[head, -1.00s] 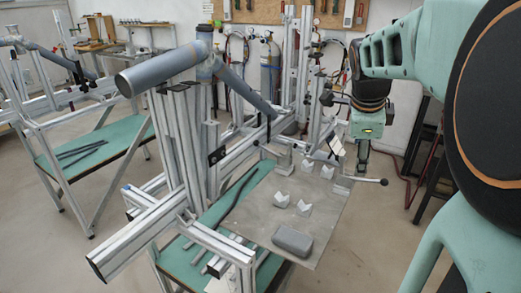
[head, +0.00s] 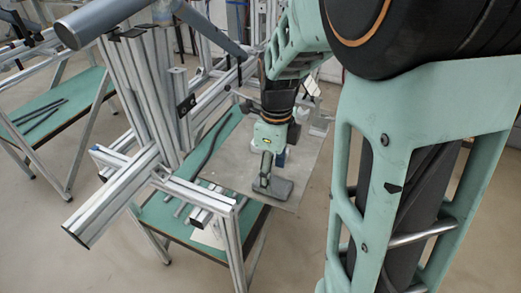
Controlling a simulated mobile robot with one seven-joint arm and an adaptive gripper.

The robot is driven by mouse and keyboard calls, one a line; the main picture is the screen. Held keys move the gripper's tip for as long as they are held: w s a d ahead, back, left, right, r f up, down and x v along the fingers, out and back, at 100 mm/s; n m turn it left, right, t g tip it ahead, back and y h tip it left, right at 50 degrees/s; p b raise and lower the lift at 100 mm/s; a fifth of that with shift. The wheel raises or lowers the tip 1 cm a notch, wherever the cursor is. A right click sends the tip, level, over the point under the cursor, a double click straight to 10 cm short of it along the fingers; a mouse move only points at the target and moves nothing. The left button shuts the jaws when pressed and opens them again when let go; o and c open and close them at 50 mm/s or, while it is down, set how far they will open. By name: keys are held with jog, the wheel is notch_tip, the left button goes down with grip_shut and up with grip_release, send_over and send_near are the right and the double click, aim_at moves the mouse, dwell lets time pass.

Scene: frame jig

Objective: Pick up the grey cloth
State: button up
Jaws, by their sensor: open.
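The grey cloth (head: 281,190) is a small folded pad lying near the front edge of the grey metal plate (head: 238,168). My gripper (head: 264,182) points down from above, with its fingertips at the cloth, and covers part of it. The gripper is open. I cannot tell from this view whether the fingers touch the cloth or stand just over it.
White V-shaped blocks (head: 281,158) stand on the plate behind my gripper, partly hidden. The aluminium frame jig (head: 160,120) rises to the left of the plate. A green shelf (head: 165,215) with metal bars lies below. Open floor surrounds the jig.

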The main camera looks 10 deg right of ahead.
aim_at(273, 182)
notch_tip(273, 182, down, 3)
jog(key=shift+s+f, duration=0.1)
jog(key=shift+f, duration=0.1)
jog(key=shift+c, duration=0.2)
jog(key=c, duration=1.1)
jog(key=shift+r, duration=0.1)
